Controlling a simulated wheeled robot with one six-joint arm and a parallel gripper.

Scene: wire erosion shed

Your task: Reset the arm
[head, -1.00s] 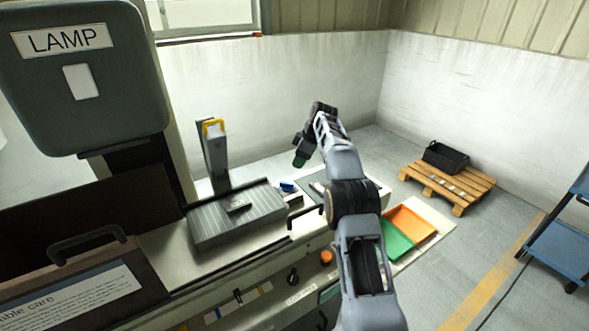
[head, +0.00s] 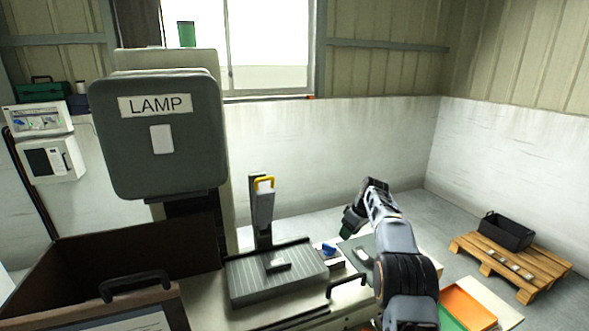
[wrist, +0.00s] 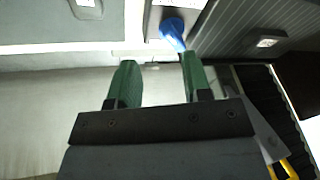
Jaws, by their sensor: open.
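My arm rises at the right of the head view and bends over to the left. My gripper (head: 348,222) is small and partly hidden there, over the right end of the machine bench. In the wrist view my gripper (wrist: 160,82) shows two green fingers spread apart with nothing between them. A blue-handled item (wrist: 173,30) lies beyond the fingertips, close to the right finger in the picture. It also shows in the head view (head: 329,249) on the bench, left of my gripper.
A ribbed grey block (head: 265,285) sits on the bench, with a yellow-topped upright post (head: 263,205) behind it. The LAMP housing (head: 160,140) stands at left. Orange (head: 468,307) and green trays lie on the floor at right. A pallet (head: 510,262) bears a black bin (head: 506,232).

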